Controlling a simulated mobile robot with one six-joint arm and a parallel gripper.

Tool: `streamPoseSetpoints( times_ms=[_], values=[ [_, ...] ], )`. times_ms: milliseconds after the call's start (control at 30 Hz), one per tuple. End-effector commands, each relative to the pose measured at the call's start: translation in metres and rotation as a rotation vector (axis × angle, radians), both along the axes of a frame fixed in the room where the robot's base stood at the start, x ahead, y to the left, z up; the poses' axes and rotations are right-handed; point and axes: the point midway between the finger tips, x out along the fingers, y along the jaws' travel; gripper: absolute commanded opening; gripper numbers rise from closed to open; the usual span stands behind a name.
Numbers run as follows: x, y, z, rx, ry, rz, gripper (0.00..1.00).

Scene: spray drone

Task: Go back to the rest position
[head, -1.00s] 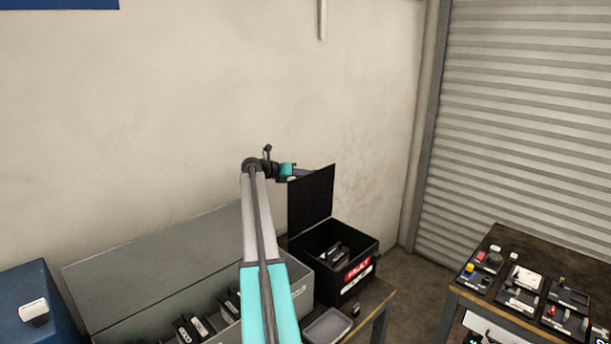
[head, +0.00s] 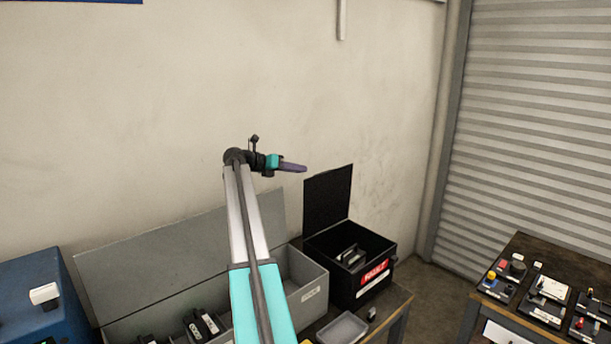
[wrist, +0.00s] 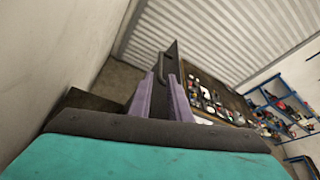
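My gripper (head: 292,167) is raised in front of the wall, with its purple fingers pointing right. In the wrist view the two fingers of my gripper (wrist: 161,98) stand apart, and I see nothing held between them. A dark upright panel, which looks like the black box's raised lid (head: 328,198), shows beyond and between the fingers in the wrist view. My gripper is up and to the left of that lid, apart from it in the head view.
A black box (head: 375,287) with a red label stands open on a bench, holding dark items. Left of it is an open grey bin (head: 307,300) with several dark packs. A small grey tray (head: 342,329) lies in front. A second table (head: 560,262) with parts stands right.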

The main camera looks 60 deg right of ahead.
Motion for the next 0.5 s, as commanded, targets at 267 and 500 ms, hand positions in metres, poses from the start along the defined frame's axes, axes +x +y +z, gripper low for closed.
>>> streamPoseSetpoints(
  times_ms=[267,500],
  values=[
    [0.0041,0.0083,0.0044,-0.001,-0.001,0.000,0.17],
    [0.0041,0.0082,0.0042,0.000,-0.001,0.000,0.17]
  ],
)
